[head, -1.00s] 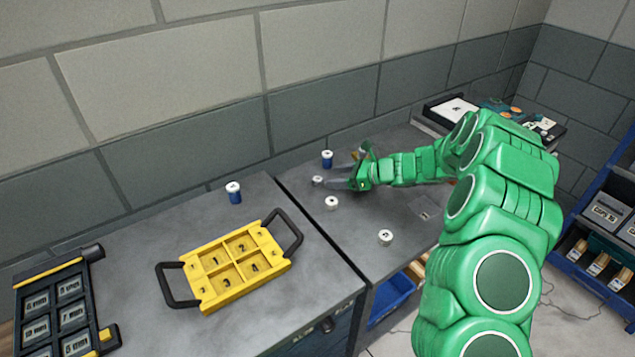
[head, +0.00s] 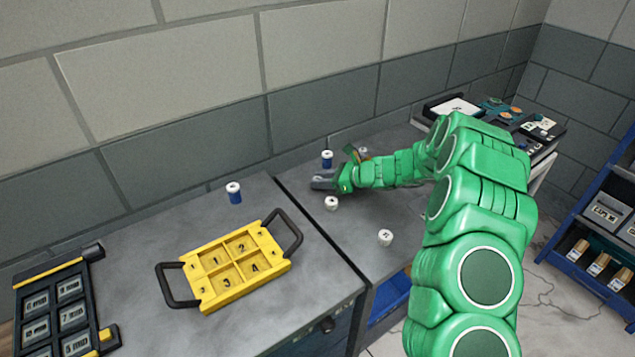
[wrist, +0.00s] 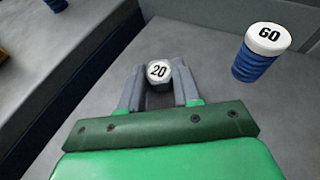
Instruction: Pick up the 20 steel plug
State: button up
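The 20 steel plug (wrist: 159,72), a small pale plug with "20" on its top, stands between the two fingertips of my gripper (wrist: 158,82) in the wrist view. The fingers are apart, one on each side of it; they look very close to its sides, and I cannot make out firm contact. In the head view my gripper (head: 323,182) is low over the bench near the back, and its fingers hide most of the plug.
A blue plug marked 60 (wrist: 258,52) stands close to the right of my gripper in the wrist view. Two white plugs (head: 331,203) (head: 385,237) stand nearer the bench front. Another blue plug (head: 233,192) and a yellow numbered tray (head: 207,301) are on the left bench.

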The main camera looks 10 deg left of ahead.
grip_shut()
jog(key=shift+r, duration=0.5)
notch_tip(320, 180, up, 2)
jog(key=shift+r, duration=0.2)
jog(key=s+d+r, duration=0.5)
jog(key=s+r, duration=0.4)
jog(key=s, duration=0.4)
jog(key=shift+r, duration=0.35)
